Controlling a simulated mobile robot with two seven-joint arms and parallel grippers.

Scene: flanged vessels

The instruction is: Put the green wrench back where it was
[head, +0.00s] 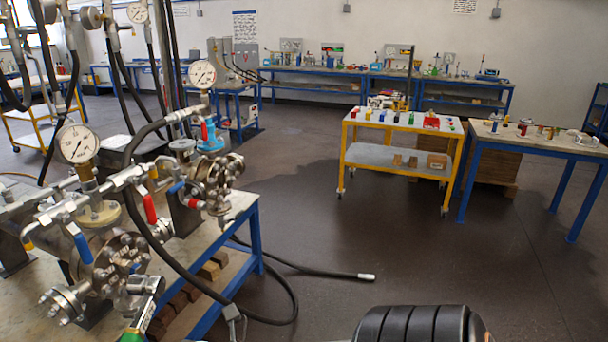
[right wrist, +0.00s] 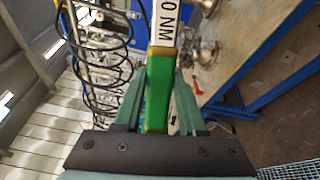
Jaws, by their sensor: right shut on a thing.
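The green wrench (right wrist: 159,95) has a green handle and a white shank with black lettering ending in "0 NM". In the right wrist view it stands lengthwise between the fingers of my right gripper (right wrist: 161,82), which is shut on the handle. The wrench's far end runs out of the top of that view. In the head view, part of the wrench (head: 133,336) shows at the bottom left edge, in front of the flanged vessel (head: 105,262). My right gripper is outside the head view. My left gripper is in neither view.
A blue-framed bench (head: 252,232) carries the vessels, valves and gauges. A black hose (head: 315,272) lies on the floor beside it. A yellow cart (head: 400,122) and a wooden-topped table (head: 540,140) stand farther back. The floor between is mostly clear.

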